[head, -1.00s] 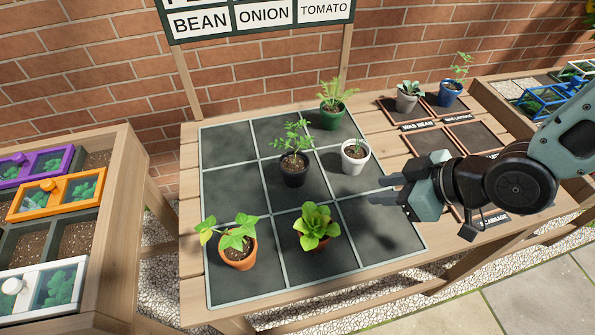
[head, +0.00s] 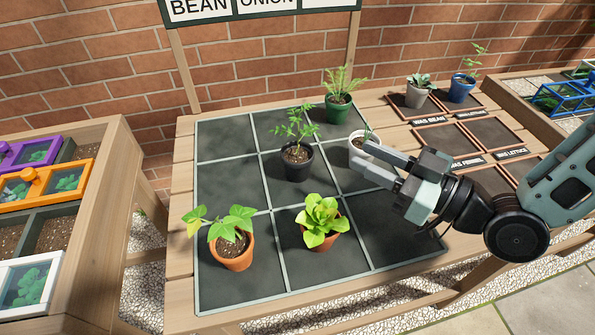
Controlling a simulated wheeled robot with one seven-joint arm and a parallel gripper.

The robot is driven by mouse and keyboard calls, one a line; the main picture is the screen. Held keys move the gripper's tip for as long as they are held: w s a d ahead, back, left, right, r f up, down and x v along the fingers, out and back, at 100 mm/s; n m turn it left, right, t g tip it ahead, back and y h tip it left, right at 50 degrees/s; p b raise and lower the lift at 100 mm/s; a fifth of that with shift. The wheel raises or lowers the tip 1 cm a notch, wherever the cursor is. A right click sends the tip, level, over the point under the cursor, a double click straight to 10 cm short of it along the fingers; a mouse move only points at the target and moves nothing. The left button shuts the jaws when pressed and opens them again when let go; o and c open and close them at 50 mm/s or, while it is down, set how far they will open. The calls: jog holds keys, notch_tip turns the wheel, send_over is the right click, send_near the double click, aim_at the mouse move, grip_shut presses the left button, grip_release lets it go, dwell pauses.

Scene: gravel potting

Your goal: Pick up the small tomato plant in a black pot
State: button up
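The small tomato plant in a black pot (head: 297,162) stands upright in the middle cell of the dark grid mat (head: 228,177). Its feathery green leaves rise above the rim. My gripper (head: 360,161) is to the right of it, with its two fingers apart and pointing left. The fingers are empty as far as I can see, and they are apart from the black pot. They partly cover the white pot (head: 356,150) with a small sprout, and I cannot tell whether they touch it.
A green pot (head: 338,110) stands behind the black pot. Two terracotta pots, one on the left (head: 233,256) and one with lettuce-like leaves (head: 321,238), stand in front. A grey pot (head: 416,97) and a blue pot (head: 461,90) stand at the back right. The mat's left cells behind are bare.

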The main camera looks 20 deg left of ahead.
jog(key=b, duration=0.4)
send_over(290, 148)
jog(key=shift+f, duration=0.2)
grip_shut()
